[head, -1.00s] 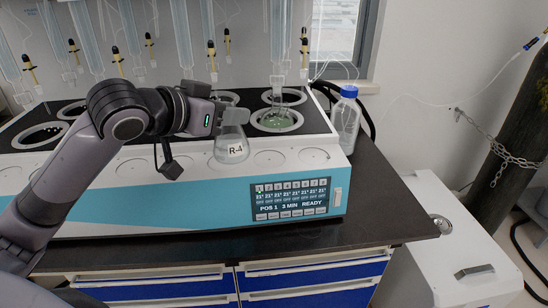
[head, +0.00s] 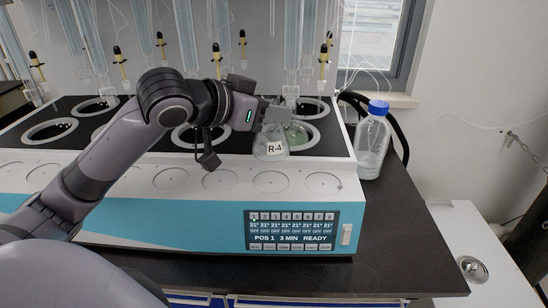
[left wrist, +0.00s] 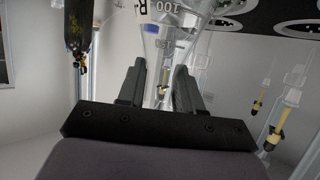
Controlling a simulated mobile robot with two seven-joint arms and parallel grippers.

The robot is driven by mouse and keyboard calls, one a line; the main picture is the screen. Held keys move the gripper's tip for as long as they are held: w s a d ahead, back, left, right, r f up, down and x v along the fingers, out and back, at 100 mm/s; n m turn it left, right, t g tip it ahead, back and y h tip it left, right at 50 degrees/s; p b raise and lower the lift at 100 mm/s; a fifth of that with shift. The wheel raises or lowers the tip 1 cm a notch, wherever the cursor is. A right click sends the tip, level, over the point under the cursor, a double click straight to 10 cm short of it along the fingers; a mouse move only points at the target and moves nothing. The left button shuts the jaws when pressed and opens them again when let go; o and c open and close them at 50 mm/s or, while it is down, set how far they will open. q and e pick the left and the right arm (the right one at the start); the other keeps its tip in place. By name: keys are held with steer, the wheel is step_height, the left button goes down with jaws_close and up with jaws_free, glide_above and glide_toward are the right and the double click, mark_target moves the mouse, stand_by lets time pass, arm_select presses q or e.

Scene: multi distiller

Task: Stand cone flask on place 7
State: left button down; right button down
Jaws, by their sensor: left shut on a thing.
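The cone flask (head: 271,151), clear glass with an "R-4" label, is upright in my left gripper (head: 276,120). The gripper is shut on its neck; in the left wrist view the two fingers (left wrist: 157,88) stand either side of the glass neck (left wrist: 155,65). The flask appears just behind the second round mark from the right (head: 271,182) on the white front ledge of the distiller (head: 100,172). I cannot tell whether its base touches anything. No number shows on the marks, so I cannot read which is place 7. My right gripper is not in view.
Glass columns (head: 187,45) hang above the wells. A blue-capped bottle (head: 373,143) stands right of the distiller. The other front marks, like the rightmost (head: 323,182), are empty.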

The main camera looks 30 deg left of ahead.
mark_target(259, 146)
arm_select(q)
steer(key=shift+f+b, duration=0.65)
steer(key=shift+f, duration=3)
steer(key=c, duration=0.7)
jaws_free()
steer(key=shift+f, duration=0.1)
